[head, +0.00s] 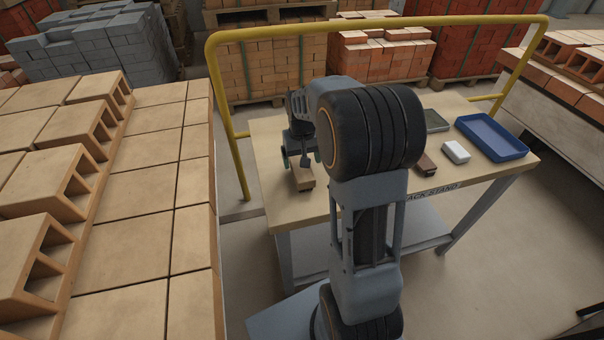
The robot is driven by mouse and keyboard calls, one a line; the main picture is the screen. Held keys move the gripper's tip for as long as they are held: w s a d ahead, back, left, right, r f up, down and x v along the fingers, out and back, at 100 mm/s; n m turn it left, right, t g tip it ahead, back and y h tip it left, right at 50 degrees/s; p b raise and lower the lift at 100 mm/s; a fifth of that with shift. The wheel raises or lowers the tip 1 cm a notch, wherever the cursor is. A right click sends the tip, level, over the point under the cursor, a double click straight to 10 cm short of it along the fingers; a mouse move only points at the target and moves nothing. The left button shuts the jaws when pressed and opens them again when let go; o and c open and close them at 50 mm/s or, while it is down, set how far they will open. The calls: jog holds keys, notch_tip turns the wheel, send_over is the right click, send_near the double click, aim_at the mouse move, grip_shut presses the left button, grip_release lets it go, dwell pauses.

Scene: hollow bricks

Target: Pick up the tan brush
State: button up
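A tan-brown block-like piece, which looks like the tan brush (303,181), lies near the left end of the table (272,139). My gripper (301,160) points down just over its far part. The two fingers stand apart, one toward each side of the brush. They look open, and I cannot tell whether they touch it. The brush's far end is hidden by the gripper.
A darker brown piece (427,164), a white block (456,152), a blue tray (492,137) and a grey-green tray (436,121) are on the table's right. A yellow rail (375,22) runs behind. Stacked hollow bricks (45,180) stand at left.

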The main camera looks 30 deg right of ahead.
aim_at(302, 170)
notch_tip(302, 170, down, 5)
jog(key=shift+s+r, duration=0.1)
jog(key=shift+s, duration=0.05)
jog(key=c, duration=1.1)
jog(key=shift+o, duration=0.2)
jog(key=shift+r, duration=0.1)
